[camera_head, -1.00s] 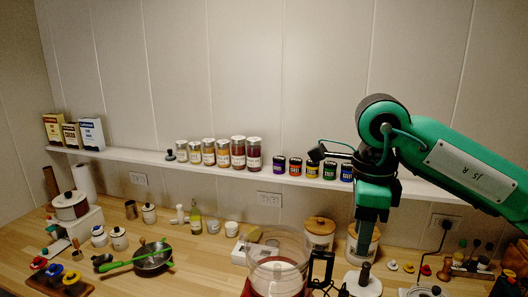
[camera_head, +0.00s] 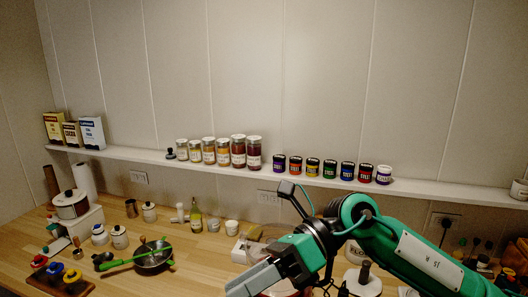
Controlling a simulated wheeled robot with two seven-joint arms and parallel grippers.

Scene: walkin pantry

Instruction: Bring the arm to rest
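My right arm comes in from the right, green with black joints. Its gripper (camera_head: 250,284) points down and to the left, low in the view, over the counter's front part. Its grey fingers are seen from the side and partly cut off by the lower edge, so whether they are apart or closed is unclear. No held object shows at the gripper. The clear container with a red base (camera_head: 290,291) is mostly hidden behind the gripper and wrist. My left gripper is not in view.
A wall shelf (camera_head: 300,180) carries boxes, several jars (camera_head: 239,152) and a row of small dark-lidded jars (camera_head: 330,169). The wooden counter (camera_head: 205,262) holds a pan (camera_head: 152,258), canisters, a bottle (camera_head: 196,218) and other small items. Open counter lies right of the pan.

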